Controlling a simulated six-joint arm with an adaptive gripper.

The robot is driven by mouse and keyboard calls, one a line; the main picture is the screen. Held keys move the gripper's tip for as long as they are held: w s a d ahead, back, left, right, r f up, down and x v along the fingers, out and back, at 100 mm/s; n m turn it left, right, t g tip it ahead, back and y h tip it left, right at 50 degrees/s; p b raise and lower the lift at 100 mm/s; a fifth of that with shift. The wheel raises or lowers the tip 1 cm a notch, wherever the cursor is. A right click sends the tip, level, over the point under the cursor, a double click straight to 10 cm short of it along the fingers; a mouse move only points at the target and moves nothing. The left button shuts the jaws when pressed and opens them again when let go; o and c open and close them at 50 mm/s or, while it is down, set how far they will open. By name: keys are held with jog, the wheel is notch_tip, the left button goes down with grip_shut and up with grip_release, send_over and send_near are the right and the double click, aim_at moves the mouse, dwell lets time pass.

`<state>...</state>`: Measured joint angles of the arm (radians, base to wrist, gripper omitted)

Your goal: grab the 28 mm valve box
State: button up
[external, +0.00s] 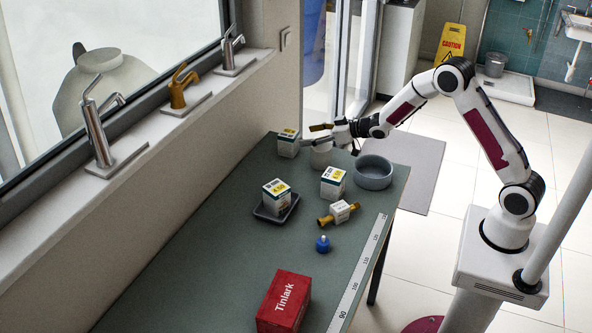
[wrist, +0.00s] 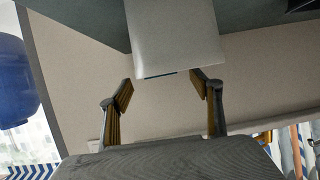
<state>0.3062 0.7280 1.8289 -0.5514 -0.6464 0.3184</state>
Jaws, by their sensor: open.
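Three small white boxes with yellow labels stand on the green table: a back box (external: 288,146) by the wall corner, a box on the dark tray (external: 276,198), and a box near the bowl (external: 332,187). The label print is too small to tell which is the 28 mm one. My gripper (external: 312,135) is open and just right of the back box, fingers pointing toward it. In the wrist view a plain pale box face (wrist: 172,40) lies just ahead of and between the open fingertips (wrist: 163,78), with no grip on it.
A brass fitting (external: 325,221), a blue knob (external: 322,244) and a red Tinlark box (external: 284,303) lie nearer. The wall and window ledge border the table's left.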

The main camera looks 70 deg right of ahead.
aim_at(296, 136)
jog(key=shift+x, duration=1)
jog(key=shift+w+f, duration=0.1)
jog(key=shift+w, duration=0.05)
jog(key=shift+x, duration=2.45)
jog(key=c, duration=1.6)
jog(key=shift+w+r, duration=0.1)
jog(key=shift+r, duration=0.15)
